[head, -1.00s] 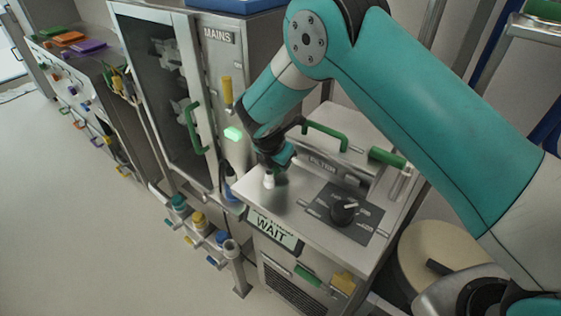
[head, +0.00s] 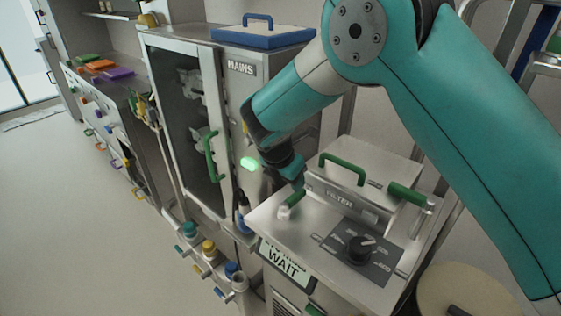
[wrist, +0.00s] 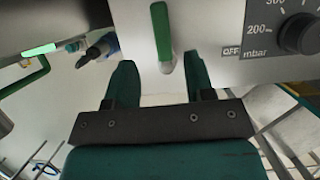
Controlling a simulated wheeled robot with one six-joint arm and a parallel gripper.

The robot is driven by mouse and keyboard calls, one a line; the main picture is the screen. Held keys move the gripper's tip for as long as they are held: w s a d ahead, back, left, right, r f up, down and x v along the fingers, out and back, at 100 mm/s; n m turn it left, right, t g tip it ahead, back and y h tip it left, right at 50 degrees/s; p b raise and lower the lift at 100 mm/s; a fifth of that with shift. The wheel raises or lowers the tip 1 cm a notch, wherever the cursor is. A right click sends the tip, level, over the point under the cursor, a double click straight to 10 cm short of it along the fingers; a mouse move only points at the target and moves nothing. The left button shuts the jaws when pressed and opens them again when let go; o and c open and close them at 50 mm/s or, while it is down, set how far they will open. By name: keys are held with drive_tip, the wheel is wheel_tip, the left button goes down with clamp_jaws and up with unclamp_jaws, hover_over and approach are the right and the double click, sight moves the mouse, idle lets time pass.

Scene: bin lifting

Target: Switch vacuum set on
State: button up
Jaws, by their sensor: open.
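The vacuum set is a steel box (head: 262,222) with a FILTER lid (head: 375,170), a black dial (head: 360,250) and a display (head: 284,262) reading WAIT. A green lever (head: 295,198) with a pale end lies tilted on its top near the left edge. In the wrist view the lever (wrist: 161,32) runs down to the space between my fingertips. The dial (wrist: 300,34) and an OFF label show at right there. My gripper (wrist: 158,82) is open, with a green finger on each side of the lever's pale end. In the head view my gripper (head: 291,170) is above and behind the lever. Contact cannot be told.
A steel MAINS cabinet (head: 240,95) with a lit green lamp (head: 250,163) and a glass door stands close on the left. A blue-rimmed tray (head: 262,36) is on top of it. Open floor (head: 90,240) lies left.

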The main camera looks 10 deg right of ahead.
drive_tip(key=v, duration=0.9)
drive_tip(key=shift+r+b, duration=0.25)
drive_tip(key=shift+b, duration=0.1)
drive_tip(key=shift+s+r, duration=0.1)
